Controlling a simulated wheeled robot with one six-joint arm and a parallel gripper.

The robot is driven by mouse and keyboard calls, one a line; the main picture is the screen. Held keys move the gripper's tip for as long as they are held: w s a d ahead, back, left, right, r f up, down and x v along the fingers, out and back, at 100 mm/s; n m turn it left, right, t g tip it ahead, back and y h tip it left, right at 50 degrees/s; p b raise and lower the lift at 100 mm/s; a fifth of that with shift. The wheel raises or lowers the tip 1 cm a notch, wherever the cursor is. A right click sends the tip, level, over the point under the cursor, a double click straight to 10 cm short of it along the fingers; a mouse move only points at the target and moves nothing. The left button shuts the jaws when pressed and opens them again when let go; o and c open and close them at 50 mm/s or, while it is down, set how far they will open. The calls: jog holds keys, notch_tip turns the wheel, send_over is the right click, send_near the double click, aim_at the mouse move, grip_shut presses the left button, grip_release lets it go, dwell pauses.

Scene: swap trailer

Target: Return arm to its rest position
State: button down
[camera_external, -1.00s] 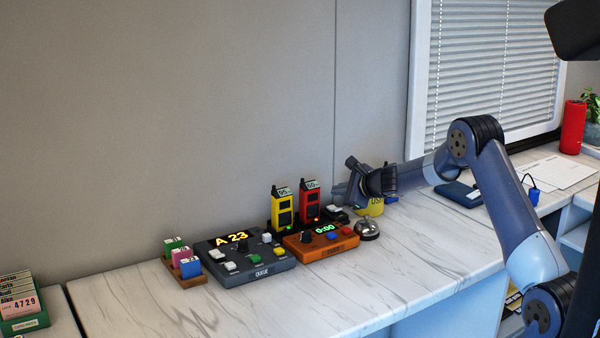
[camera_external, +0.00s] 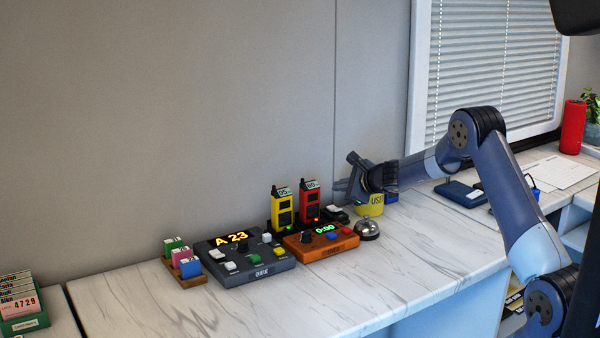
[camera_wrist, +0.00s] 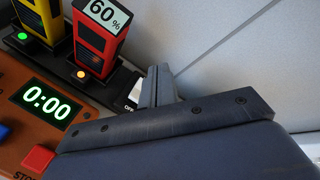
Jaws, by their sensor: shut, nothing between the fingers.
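My arm (camera_external: 525,222) reaches in from the right over the marble counter (camera_external: 395,280). My gripper (camera_external: 347,189) is shut and empty, above the back of the counter, to the right of the red radio (camera_external: 309,203). In the wrist view my gripper (camera_wrist: 158,85) shows its fingers together, pointing toward the wall. The red radio (camera_wrist: 98,45) there stands left of the fingers, and a white switch (camera_wrist: 134,92) marked OFF is partly hidden beside them.
An orange timer (camera_external: 320,242) reads 0:00, with a silver bell (camera_external: 367,231) at its right. A yellow radio (camera_external: 283,208), a queue box (camera_external: 245,262) and coloured cards (camera_external: 184,258) stand left. The front of the counter is clear.

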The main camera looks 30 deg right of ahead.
jog(key=shift+s+r+p, duration=0.3)
jog(key=shift+r+p, duration=0.05)
jog(key=shift+r, duration=0.45)
jog(key=shift+s+r+p, duration=0.25)
jog(key=shift+r+p, duration=0.1)
jog(key=shift+r, duration=0.45)
jog(key=shift+s+r+p, duration=0.3)
jog(key=shift+r+p, duration=0.05)
jog(key=shift+r, duration=0.45)
